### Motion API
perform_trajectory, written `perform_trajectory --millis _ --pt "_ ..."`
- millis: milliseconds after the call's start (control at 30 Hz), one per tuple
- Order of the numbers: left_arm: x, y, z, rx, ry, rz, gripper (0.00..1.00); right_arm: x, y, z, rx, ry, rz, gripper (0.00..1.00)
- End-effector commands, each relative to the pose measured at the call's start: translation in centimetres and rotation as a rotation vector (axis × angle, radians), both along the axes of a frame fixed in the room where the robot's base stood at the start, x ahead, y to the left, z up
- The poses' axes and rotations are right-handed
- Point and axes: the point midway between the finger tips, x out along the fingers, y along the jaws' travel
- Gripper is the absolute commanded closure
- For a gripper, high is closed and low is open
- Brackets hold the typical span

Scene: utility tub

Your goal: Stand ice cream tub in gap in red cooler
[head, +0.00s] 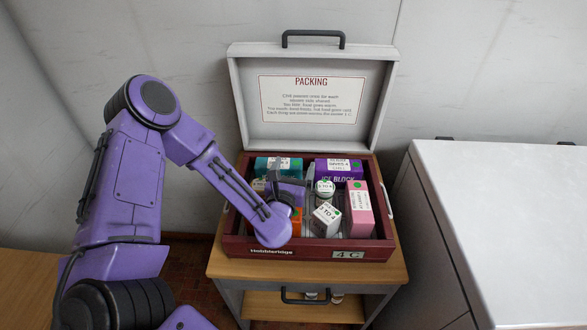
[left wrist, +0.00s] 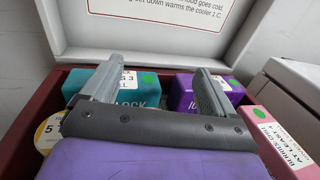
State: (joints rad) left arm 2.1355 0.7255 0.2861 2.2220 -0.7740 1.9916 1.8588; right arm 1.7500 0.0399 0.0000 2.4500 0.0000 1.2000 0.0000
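The open red cooler (head: 315,248) stands on a wooden-topped cart and is packed with food. My left gripper (head: 293,180) is inside or just above it, over the left-middle part. In the left wrist view the left gripper (left wrist: 158,85) has its two fingers wide apart with nothing between them. A round white-lidded tub (head: 324,187) is right of the gripper, and a tilted white carton (head: 326,219) lies in front of it. I cannot tell which item is the ice cream tub. My arm hides part of the cooler's left side. My right gripper is not in view.
A teal block (head: 290,163) and a purple ice block (head: 338,171) line the cooler's back. A pink box (head: 360,208) stands at the right and an orange item (head: 296,215) at the front. The raised lid (head: 310,135) is behind. A white-topped cabinet (head: 500,190) is at right.

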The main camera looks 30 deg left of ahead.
Motion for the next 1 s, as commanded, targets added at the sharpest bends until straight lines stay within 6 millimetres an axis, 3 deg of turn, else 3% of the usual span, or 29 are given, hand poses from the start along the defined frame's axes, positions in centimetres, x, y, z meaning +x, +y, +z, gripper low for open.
perform_trajectory --millis 267,400,433,600,733,800,1000 --pt "0.0 0.0 0.3 0.000 0.000 0.000 0.13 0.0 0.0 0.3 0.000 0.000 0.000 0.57" --pt "0.0 -0.1 2.2 0.001 0.000 -0.001 0.13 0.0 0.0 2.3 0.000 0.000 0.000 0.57" --pt "-0.9 -0.5 1.0 0.001 0.001 -0.005 0.13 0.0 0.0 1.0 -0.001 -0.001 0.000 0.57" --pt "-5.6 -2.2 0.6 0.000 0.002 -0.006 0.13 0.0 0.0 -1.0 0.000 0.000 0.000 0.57" --pt "-8.9 -3.4 1.1 0.002 0.005 -0.007 0.13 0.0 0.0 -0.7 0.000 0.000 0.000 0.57" --pt "-9.5 -3.7 1.9 0.012 0.000 -0.006 0.13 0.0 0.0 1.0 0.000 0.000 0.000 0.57" --pt "-11.0 -4.1 1.5 0.006 0.001 -0.003 0.13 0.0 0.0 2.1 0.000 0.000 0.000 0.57"
